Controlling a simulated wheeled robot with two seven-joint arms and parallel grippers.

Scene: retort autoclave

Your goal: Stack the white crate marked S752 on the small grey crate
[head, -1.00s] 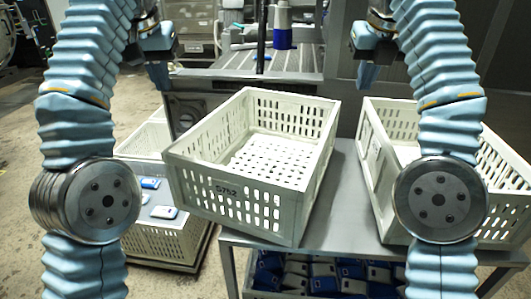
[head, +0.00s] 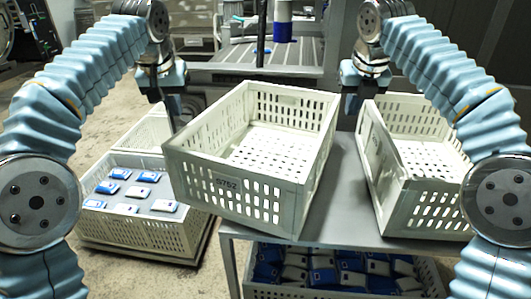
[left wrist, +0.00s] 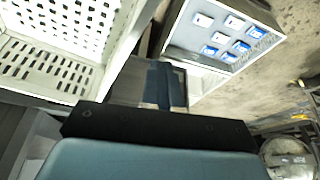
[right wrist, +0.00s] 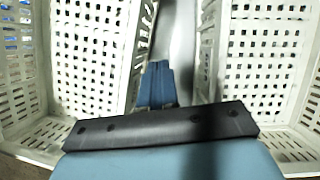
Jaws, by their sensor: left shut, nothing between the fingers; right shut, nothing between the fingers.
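The white crate marked S752 (head: 240,207) sits empty on the grey table, turned at an angle, its left end beyond the table's left edge. It also shows in the left wrist view (left wrist: 45,68) and the right wrist view (right wrist: 88,95). My left gripper (head: 172,118) is shut and empty beside the crate's far left side. My right gripper (head: 350,112) is shut and empty just right of its far right corner; the right wrist view shows its fingers (right wrist: 157,85) between two crates. I cannot tell which crate is the small grey one.
A second pale crate (head: 433,205) stands on the table (head: 343,205) at right, a narrow gap from S752. A crate of blue and white packs (head: 150,232) stands low at left. Another filled crate (head: 290,291) is under the table. A slatted machine bed (head: 215,62) lies behind.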

